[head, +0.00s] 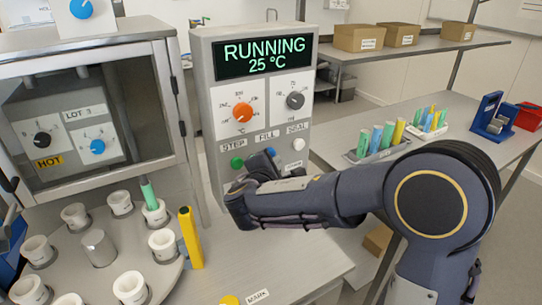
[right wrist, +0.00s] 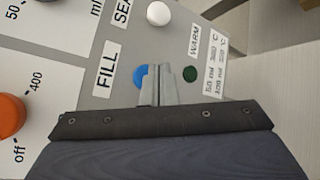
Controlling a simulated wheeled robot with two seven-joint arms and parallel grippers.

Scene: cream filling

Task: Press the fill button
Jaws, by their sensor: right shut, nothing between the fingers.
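The blue FILL button (head: 270,152) is on the front panel of the grey control unit (head: 205,100), between the green STEP button (head: 237,162) and the white SEAL button (head: 298,144). In the right wrist view, the blue button (right wrist: 140,77) sits beside the FILL label, partly covered by my right gripper (right wrist: 158,70). The gripper is shut and empty, with its fingertips at the button's edge. I cannot tell whether they touch it. In the head view, my right arm's end hides part of the lower panel. My left gripper is not in view.
The display (head: 264,56) reads RUNNING 25 °C. An orange knob (head: 242,112) and a grey knob (head: 295,100) sit above the buttons. A turntable with several white cups (head: 130,287) stands at the left, near a yellow post (head: 190,238). A tube rack (head: 362,157) stands at the right.

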